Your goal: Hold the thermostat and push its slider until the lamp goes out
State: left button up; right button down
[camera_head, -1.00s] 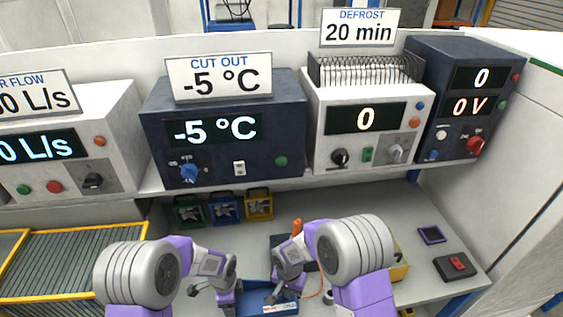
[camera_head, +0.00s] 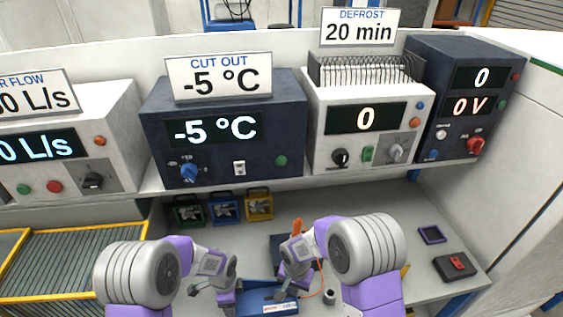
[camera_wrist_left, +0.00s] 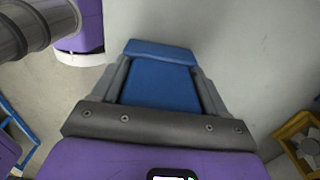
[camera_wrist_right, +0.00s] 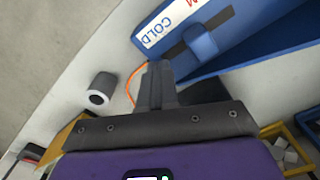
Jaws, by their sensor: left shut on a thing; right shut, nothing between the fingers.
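The thermostat is a blue box (camera_head: 268,303) low in the middle of the head view. My left gripper (camera_head: 237,290) is shut on its left end, and the blue body fills the jaws in the left wrist view (camera_wrist_left: 160,88). In the right wrist view the thermostat (camera_wrist_right: 270,30) shows a white label reading COLD, a dark slot and a blue slider knob (camera_wrist_right: 201,41). My right gripper (camera_wrist_right: 158,72) is shut and empty, with its tips just beside the knob; contact is unclear. I cannot make out a lit lamp.
A dark box lies behind my right gripper, with an orange upright piece (camera_head: 297,227) there. An orange cable (camera_head: 320,283) runs beside a small grey cylinder (camera_head: 329,297). Several instruments, including the CUT OUT unit (camera_head: 225,150), stand on the shelf above.

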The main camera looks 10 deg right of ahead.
notch_tip(320, 180, up, 7)
dwell(0.7)
jog(key=shift+f, duration=0.1)
pick_arm(q)
jog(key=o, duration=1.3)
jog(key=shift+c, duration=0.2)
jog(key=shift+r, duration=0.15)
